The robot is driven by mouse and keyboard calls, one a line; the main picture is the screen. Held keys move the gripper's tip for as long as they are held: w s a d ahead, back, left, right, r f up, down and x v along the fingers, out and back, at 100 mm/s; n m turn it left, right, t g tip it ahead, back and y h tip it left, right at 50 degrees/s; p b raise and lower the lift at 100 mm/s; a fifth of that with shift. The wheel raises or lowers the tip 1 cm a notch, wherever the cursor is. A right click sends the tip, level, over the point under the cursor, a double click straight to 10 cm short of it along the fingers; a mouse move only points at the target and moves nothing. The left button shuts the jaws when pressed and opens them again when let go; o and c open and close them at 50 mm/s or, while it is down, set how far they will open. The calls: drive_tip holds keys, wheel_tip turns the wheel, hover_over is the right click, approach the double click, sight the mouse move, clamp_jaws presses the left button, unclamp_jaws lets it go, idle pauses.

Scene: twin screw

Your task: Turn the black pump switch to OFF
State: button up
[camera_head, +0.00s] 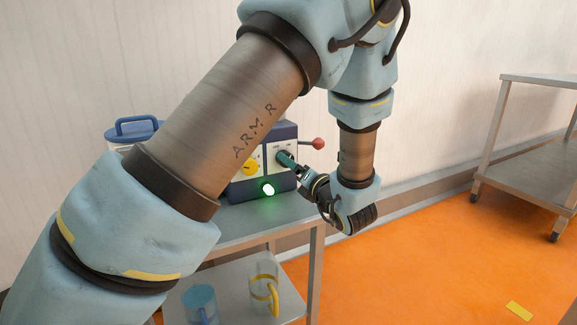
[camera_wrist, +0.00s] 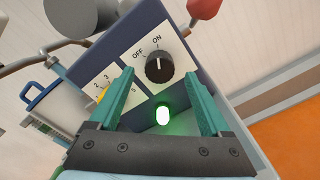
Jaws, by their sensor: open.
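The black pump switch (camera_wrist: 159,68) is a round knob on a white plate marked OFF and ON, on the front of a blue machine (camera_wrist: 135,38). Its white pointer line points up toward ON. In the wrist view my gripper (camera_wrist: 163,78) is open, with one teal finger on each side of the knob's plate. The knob lies between the fingertips and a little beyond them; I see no contact. In the head view my gripper (camera_head: 287,159) reaches the machine's front from the right, and the knob is largely hidden behind it.
A green lamp (camera_head: 268,188) glows below the switch. A yellow dial (camera_head: 250,167) is to its left, and a red-balled lever (camera_head: 318,143) sticks out at right. The machine stands on a metal cart (camera_head: 260,222) with jugs (camera_head: 264,285) on its lower shelf.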

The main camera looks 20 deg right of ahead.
drive_tip(key=w, duration=0.3)
drive_tip(key=shift+a, duration=0.15)
clamp_jaws()
idle(0.7)
